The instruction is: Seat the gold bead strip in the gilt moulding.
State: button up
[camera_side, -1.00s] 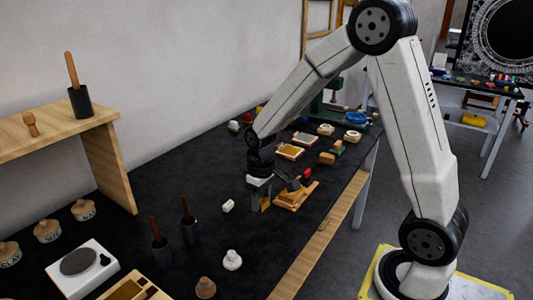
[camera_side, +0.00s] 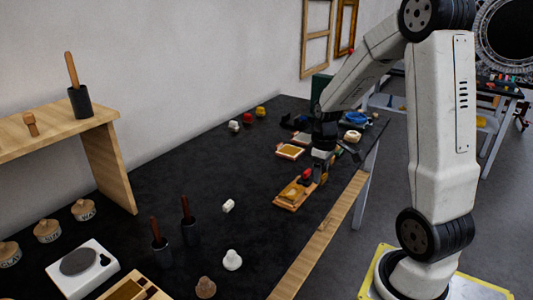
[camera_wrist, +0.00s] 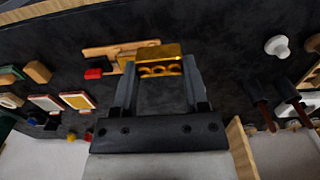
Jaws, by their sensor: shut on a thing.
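My gripper (camera_wrist: 160,85) is shut on the gold bead strip (camera_wrist: 160,52), a bright gold piece with rounded beads, held crosswise between the fingertips. In the side view my gripper (camera_side: 322,170) is above the table, just beyond the far right end of a wooden tray (camera_side: 283,204). The gilt moulding seems to be the gold piece on that tray (camera_side: 293,191). In the wrist view the tray (camera_wrist: 97,51) lies behind the strip, which hides part of it and of the moulding. The strip appears apart from the moulding.
Two framed trays (camera_side: 290,151) lie farther back. A small white block (camera_side: 228,206) and a white knobbed piece (camera_side: 232,260) stand nearer. The dark tabletop left of the tray is mostly clear.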

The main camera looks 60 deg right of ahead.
jog(key=shift+w, duration=0.1)
jog(key=w+d+f, duration=0.4)
jog(key=w, duration=0.4)
send_over(291, 192)
jog(key=s, duration=0.1)
jog(key=f, duration=0.2)
jog(key=a+f, duration=0.1)
jog(key=f, duration=0.1)
jog(key=shift+s, duration=0.2)
jog(key=shift+w+d+f, duration=0.3)
jog(key=shift+w+f, duration=0.2)
jog(key=shift+f, duration=0.2)
jog(key=shift+w+d+f, duration=0.1)
jog(key=shift+w+f, duration=0.05)
jog(key=shift+f, duration=0.1)
jog(key=shift+w+f, duration=0.1)
jog(key=shift+f, duration=1.45)
jog(key=shift+f, duration=0.45)
